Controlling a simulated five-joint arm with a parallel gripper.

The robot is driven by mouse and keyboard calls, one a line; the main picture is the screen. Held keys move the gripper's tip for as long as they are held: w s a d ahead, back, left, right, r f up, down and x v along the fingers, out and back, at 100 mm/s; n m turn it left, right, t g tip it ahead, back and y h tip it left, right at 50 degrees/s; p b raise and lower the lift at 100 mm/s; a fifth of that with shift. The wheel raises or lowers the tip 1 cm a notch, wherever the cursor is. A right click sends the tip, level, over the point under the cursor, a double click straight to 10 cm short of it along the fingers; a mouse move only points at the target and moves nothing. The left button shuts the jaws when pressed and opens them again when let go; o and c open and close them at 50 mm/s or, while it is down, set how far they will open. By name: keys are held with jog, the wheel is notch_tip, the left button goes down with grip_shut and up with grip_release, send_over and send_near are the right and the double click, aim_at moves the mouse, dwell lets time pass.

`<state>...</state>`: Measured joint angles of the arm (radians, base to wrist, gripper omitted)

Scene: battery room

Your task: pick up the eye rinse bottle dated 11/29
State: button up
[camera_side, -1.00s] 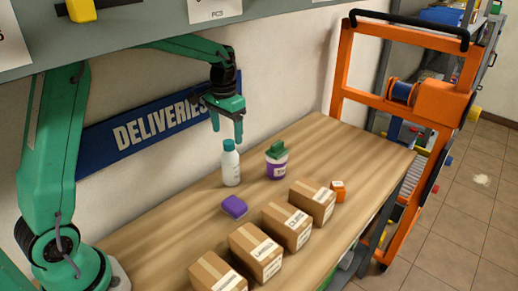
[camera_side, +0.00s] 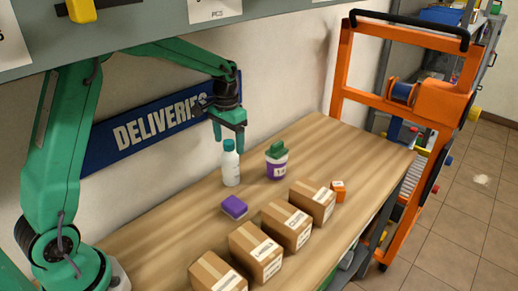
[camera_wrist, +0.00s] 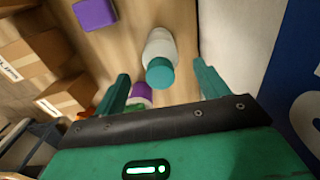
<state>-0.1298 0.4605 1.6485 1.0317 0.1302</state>
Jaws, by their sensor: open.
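A white bottle with a teal cap (camera_side: 231,168) stands upright on the wooden table; no date can be read on it. In the wrist view the white bottle (camera_wrist: 159,48) shows between my two fingers, cap toward the camera. My gripper (camera_side: 229,139) is open and empty, fingers pointing down, just above and around the cap level of this bottle. In the wrist view my gripper (camera_wrist: 161,72) has one finger on each side of the cap, with gaps.
A purple-and-white tub with a green lid (camera_side: 277,168) stands right of the bottle. A purple block (camera_side: 234,206) lies in front. Several cardboard boxes (camera_side: 256,250) line the front edge, with a small orange box (camera_side: 338,190) beyond. The wall sign (camera_side: 150,120) is close behind.

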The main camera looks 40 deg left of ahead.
aim_at(230, 151)
jog(key=shift+w+f, duration=0.1)
jog(key=shift+f, duration=2.25)
jog(key=shift+c, duration=0.3)
jog(key=shift+r, duration=0.1)
jog(key=c, duration=1.2)
jog(key=shift+o, duration=0.2)
jog(key=shift+r, duration=0.9)
notch_tip(230, 151, up, 2)
jog(key=shift+r, duration=0.25)
jog(key=s+d+r, duration=0.4)
jog(key=d+r, duration=0.2)
jog(key=d, duration=0.4)
jog(key=shift+s+d+r, duration=0.35)
jog(key=shift+d, duration=0.05)
